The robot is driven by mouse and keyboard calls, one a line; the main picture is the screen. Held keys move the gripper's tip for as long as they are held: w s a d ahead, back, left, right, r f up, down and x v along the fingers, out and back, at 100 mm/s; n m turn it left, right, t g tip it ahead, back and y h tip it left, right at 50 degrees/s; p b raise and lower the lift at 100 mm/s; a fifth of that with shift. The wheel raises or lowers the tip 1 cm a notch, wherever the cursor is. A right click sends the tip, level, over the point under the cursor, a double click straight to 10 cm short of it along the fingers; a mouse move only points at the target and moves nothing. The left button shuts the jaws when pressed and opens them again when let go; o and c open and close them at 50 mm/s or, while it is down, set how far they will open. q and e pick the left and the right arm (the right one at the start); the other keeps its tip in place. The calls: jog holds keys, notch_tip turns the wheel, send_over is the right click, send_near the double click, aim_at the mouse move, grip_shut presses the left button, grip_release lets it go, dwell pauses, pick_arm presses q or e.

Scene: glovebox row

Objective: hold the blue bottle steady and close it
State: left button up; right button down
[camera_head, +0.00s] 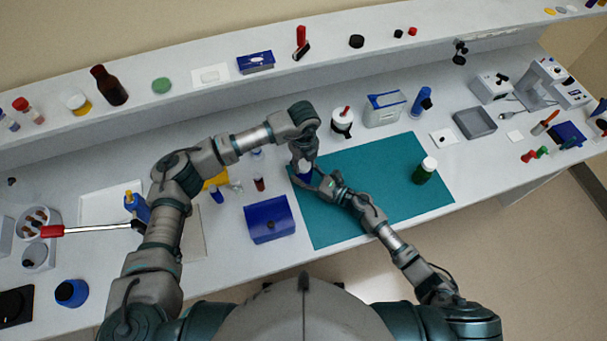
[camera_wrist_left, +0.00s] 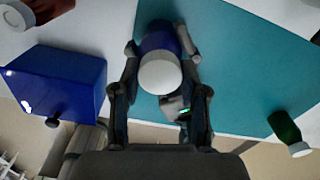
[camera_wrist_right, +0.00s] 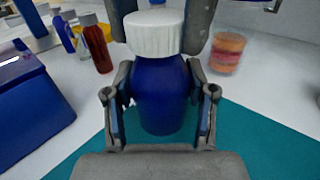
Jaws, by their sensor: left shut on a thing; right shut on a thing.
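The blue bottle (camera_wrist_right: 160,98) stands upright at the left edge of the teal mat (camera_head: 385,205). Its white cap (camera_wrist_right: 153,33) sits on top of the neck; I cannot tell how tightly. My right gripper (camera_head: 311,180) is shut on the bottle's body from the side, with a finger on each side in the right wrist view. My left gripper (camera_head: 303,160) comes down from above and is shut on the cap; its fingers flank the cap in the right wrist view. The cap also shows in the left wrist view (camera_wrist_left: 160,75). In the head view the grippers mostly hide the bottle.
A blue box (camera_head: 269,220) stands left of the mat. A green bottle with a white cap (camera_head: 424,171) stands on the mat's right part. A small dark red bottle (camera_wrist_right: 97,47) stands left of the blue bottle.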

pick_arm(q)
jog(key=m, duration=0.7)
jog(key=shift+m, duration=0.4)
jog(key=m, duration=0.5)
jog(key=shift+w, duration=0.1)
pick_arm(e)
jog(key=shift+s+a, duration=0.1)
pick_arm(q)
jog(key=m, duration=0.2)
jog(key=shift+m, duration=0.4)
jog(key=m, duration=0.4)
jog(key=shift+m, duration=0.4)
jog(key=m, duration=0.2)
jog(key=shift+m, duration=0.4)
jog(key=m, duration=0.9)
jog(key=shift+m, duration=0.4)
pick_arm(e)
jog(key=shift+s+a, duration=0.1)
pick_arm(q)
jog(key=o, duration=1.1)
jog(key=shift+w, duration=0.1)
jog(key=shift+o, duration=0.8)
jog(key=shift+d, duration=0.1)
